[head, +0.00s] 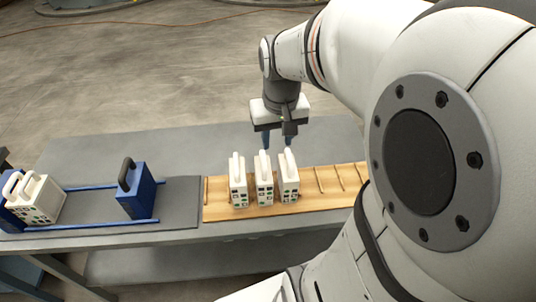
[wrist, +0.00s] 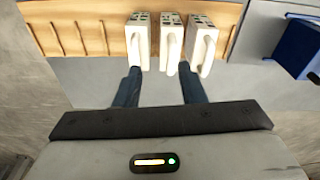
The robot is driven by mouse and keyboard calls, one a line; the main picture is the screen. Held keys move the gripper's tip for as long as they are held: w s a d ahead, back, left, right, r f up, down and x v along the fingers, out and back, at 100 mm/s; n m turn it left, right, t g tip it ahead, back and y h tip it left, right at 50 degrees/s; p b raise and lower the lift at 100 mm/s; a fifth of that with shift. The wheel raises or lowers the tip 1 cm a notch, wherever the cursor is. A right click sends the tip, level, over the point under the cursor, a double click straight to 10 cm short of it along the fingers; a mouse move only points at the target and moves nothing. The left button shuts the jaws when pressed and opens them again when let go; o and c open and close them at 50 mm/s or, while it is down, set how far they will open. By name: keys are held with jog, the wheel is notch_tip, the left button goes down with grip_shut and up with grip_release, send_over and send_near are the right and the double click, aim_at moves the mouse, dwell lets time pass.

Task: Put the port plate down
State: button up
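Three white plates with handles on top and small dark and coloured marks on their faces stand upright, side by side, in the wooden slotted rack (head: 225,212): a left one (head: 238,185), a middle one (head: 264,183) and a right one (head: 289,181). I cannot tell which is the port plate. My gripper (head: 278,143) is just behind the middle and right plates. In the wrist view its two blue fingers (wrist: 159,82) are spread apart with no plate held between them. The plates (wrist: 172,42) stand beyond the fingertips, and the rack (wrist: 75,38) shows there too.
Left of the rack, the press has blue rails (head: 95,187), a blue block with a dark handle (head: 137,190) and white plates (head: 38,198) at its far left end. Several rack slots (head: 335,180) to the right are empty. The grey table behind the rack is clear.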

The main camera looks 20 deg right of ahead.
jog(key=s+a+n+t, duration=0.1)
jog(key=s+a, duration=0.5)
jog(key=s, duration=0.1)
jog(key=shift+s+r+n+t, duration=0.25)
jog(key=shift+s+n+t, duration=0.15)
